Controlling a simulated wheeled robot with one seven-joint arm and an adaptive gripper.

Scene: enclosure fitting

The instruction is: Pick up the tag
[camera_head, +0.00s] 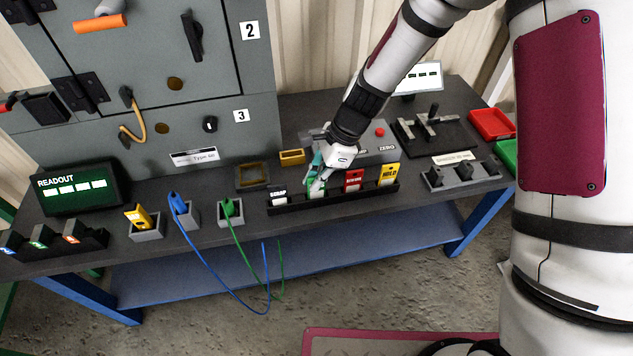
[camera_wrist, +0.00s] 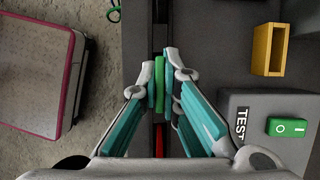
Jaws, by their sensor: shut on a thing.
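A black rack (camera_head: 335,197) on the bench holds upright tags: a black one marked SCRAP (camera_head: 279,196), a red one (camera_head: 353,181) and a yellow one marked HOLD (camera_head: 388,174). A green tag (camera_head: 316,186) stands between the black and red ones. My gripper (camera_head: 318,179) comes down over it from above. In the wrist view, the teal fingers of my gripper (camera_wrist: 160,84) are shut on the green tag (camera_wrist: 159,90), one on each side. The fingers partly hide the tag. I cannot tell whether its lower end is clear of the rack.
Close behind the rack is a grey test box (camera_head: 370,145) with a red button. A small yellow holder (camera_head: 292,157) is left of it. Sockets with a blue plug (camera_head: 178,204) and a green plug (camera_head: 228,207) stand left, their cables hanging over the front edge.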

